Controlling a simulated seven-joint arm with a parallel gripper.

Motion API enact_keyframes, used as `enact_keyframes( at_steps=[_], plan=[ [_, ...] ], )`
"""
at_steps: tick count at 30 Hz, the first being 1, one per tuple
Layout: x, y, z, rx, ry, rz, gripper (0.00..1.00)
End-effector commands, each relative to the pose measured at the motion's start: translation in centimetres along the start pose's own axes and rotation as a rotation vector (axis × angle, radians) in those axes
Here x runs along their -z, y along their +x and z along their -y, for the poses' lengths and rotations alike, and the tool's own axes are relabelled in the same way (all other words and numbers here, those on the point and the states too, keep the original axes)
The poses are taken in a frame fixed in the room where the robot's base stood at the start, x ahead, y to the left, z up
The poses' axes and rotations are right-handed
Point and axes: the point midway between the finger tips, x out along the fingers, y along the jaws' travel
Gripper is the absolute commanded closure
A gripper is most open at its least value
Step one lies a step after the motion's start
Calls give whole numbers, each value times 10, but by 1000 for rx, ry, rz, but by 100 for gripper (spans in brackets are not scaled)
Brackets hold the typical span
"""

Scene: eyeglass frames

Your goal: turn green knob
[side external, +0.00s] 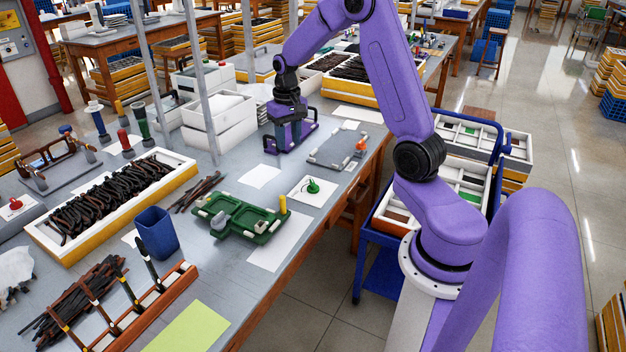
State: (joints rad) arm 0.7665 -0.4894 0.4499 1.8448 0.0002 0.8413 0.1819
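A small green knob (313,187) stands on a white square plate or sheet on the grey workbench, near its right edge. My gripper (289,138) points down farther back on the bench, behind and slightly left of the green knob, and clearly apart from it.
A green hinged tray (240,217) with a yellow post lies just in front of the knob. A grey plate (338,150) with an orange-topped piece lies behind it. A blue cup (156,233) and a box of dark frames (105,200) stand left. White paper (259,177) lies flat nearby.

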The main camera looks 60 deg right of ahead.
Motion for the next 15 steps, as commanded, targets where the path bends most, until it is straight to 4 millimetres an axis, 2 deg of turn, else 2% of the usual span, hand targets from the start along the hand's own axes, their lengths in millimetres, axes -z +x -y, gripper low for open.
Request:
enact_keyframes(
  at_steps=[1, 3, 6, 10, 15],
  plan=[
    [11, 7, -21, -1, 70, 4, 61],
    [22, 14, -47, -1, 151, 5, 61],
    [31, 23, -77, -2, 240, 7, 61],
    [36, 30, -100, -2, 308, 7, 61],
    [38, 37, -107, -2, 329, 6, 61]
  ],
)
